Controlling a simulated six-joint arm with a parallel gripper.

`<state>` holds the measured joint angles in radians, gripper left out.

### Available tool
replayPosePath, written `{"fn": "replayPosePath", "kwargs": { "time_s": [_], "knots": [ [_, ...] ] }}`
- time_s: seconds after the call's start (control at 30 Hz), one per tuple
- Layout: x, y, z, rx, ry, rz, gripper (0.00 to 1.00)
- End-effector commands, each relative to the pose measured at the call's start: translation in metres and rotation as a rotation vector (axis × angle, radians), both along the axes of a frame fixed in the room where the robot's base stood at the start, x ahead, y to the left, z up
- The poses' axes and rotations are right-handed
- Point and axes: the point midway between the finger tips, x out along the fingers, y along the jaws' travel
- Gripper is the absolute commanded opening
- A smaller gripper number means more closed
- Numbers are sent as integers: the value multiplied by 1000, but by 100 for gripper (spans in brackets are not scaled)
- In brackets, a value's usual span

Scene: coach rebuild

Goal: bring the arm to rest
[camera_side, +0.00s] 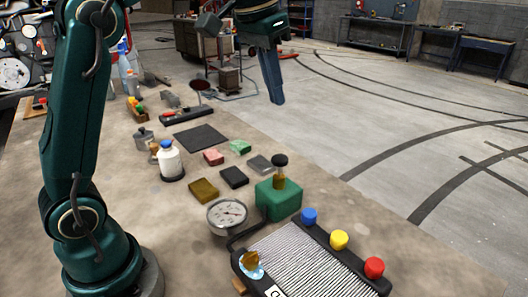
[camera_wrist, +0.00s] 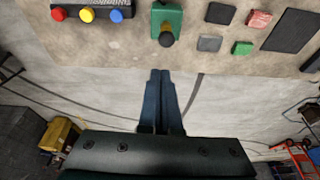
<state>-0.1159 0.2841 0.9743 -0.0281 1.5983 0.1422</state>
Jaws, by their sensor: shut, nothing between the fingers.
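My gripper (camera_side: 274,98) hangs from my dark green arm at the top middle of the side view, its blue fingers pointing down. It is shut and empty, in the air past the table's right edge in that picture, with the grey floor behind it. In the wrist view my gripper (camera_wrist: 160,72) shows two blue fingers close together, their tips near the table edge. The table (camera_side: 120,205) lies to the left and below it. No object touches the fingers.
A green block with a black knob (camera_side: 278,200) stands near the table edge, beside a round gauge (camera_side: 228,214). A ribbed panel (camera_side: 305,262) carries blue, yellow and red caps. Small coloured blocks, a white bottle (camera_side: 169,162) and a dark mat (camera_side: 200,138) lie farther back.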

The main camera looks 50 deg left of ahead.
Motion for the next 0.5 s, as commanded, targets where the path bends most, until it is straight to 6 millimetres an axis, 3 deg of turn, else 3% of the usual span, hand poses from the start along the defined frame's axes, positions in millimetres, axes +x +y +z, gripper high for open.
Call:
{"fn": "replayPosePath", "kwargs": {
  "time_s": [0.1, 0.23, 0.5],
  "knots": [
    [-32, -10, 13, 5, -44, -14, 0],
    [-62, -18, 13, 7, -85, -19, 0],
    [-120, -28, -19, 3, -155, -20, 0]
  ]
}}
